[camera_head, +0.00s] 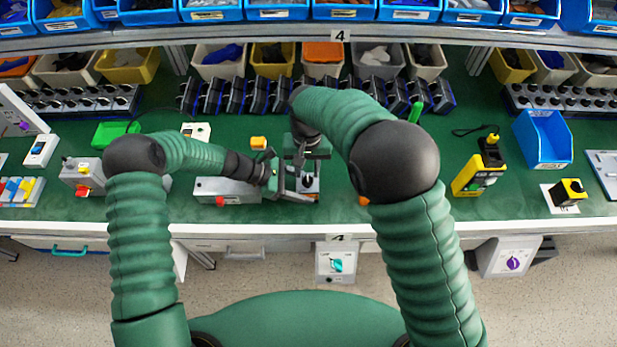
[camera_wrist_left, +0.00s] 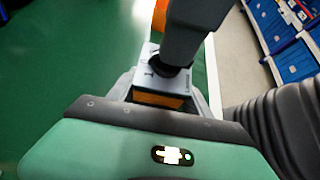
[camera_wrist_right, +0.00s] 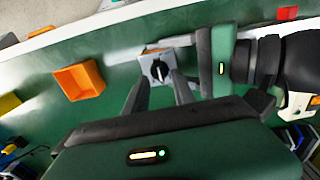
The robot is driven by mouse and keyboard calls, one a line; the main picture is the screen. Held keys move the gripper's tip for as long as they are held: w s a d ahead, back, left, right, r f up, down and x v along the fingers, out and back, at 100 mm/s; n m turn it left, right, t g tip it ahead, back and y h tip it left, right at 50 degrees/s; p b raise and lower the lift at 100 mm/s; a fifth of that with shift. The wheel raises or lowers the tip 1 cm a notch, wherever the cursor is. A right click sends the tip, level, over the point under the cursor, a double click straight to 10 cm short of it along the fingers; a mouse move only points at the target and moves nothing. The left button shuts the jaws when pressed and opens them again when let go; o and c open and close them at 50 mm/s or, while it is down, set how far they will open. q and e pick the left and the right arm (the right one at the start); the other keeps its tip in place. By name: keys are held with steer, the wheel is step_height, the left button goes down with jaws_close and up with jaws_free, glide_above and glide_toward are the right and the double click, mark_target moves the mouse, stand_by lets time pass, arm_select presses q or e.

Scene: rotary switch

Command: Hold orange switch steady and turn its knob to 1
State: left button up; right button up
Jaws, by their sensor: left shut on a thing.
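The orange switch (camera_wrist_left: 158,99) has a grey top and a black knob (camera_wrist_right: 158,69) with a white pointer line. My left gripper (camera_head: 296,186) is shut on the switch's body, with a finger on either side of it in the left wrist view. In the head view the switch (camera_head: 309,183) is partly hidden by my grippers. My right gripper (camera_wrist_right: 160,82) is open above the switch, its two fingers apart with the knob showing between their tips. Whether they touch the knob is unclear.
An orange bin (camera_wrist_right: 80,80) stands near the switch. A grey box with a red button (camera_head: 226,190) lies beside my left gripper. A yellow device (camera_head: 476,178) and a blue bin (camera_head: 542,139) stand at the right. A row of dark switches (camera_head: 250,96) lines the back.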

mark_target(308, 181)
steer(key=shift+f, duration=1.3)
jaws_close()
stand_by(0.5)
